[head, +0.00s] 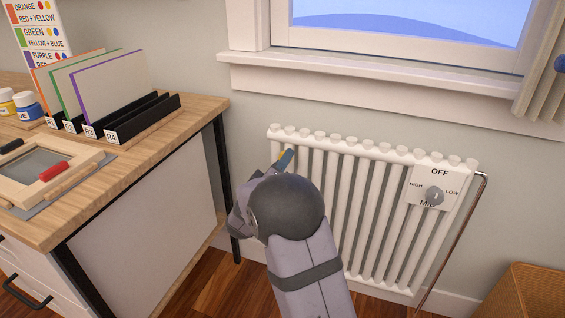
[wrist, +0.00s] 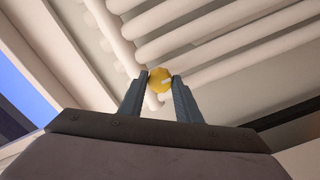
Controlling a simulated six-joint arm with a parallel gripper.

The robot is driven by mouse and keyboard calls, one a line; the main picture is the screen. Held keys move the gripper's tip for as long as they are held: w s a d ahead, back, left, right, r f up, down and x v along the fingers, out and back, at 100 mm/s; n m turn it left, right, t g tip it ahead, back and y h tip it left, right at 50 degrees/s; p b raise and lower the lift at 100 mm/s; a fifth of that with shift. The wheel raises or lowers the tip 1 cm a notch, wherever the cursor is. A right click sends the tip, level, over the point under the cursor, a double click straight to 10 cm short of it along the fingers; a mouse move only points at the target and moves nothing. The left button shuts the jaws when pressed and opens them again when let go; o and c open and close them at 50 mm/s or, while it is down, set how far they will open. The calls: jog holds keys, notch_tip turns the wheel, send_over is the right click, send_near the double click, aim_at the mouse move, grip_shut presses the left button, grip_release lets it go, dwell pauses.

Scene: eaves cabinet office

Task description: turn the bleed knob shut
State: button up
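The bleed knob is a small round yellow knob (wrist: 160,79) with a short pale mark on its face, set by the white radiator (wrist: 180,45) in the wrist view. My gripper (wrist: 161,82) has one blue-grey finger on each side of it, and both fingertips appear to touch its sides. In the head view my gripper (head: 285,158) is at the upper left end of the radiator (head: 375,153).
A white dial plate (head: 437,173) with OFF, HIGH, LOW and MID and a grey dial is on the radiator's right end. A wooden desk (head: 190,108) with folders and paint jars stands left. The window sill (head: 330,75) runs above. A wicker box (head: 535,295) is at lower right.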

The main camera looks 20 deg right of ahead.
jog(key=shift+m, duration=0.3)
jog(key=shift+f+m+b, duration=0.1)
jog(key=shift+m+b, duration=9.3)
jog(key=shift+m, duration=8.3)
jog(key=o, duration=1.1)
jog(key=shift+c, duration=0.2)
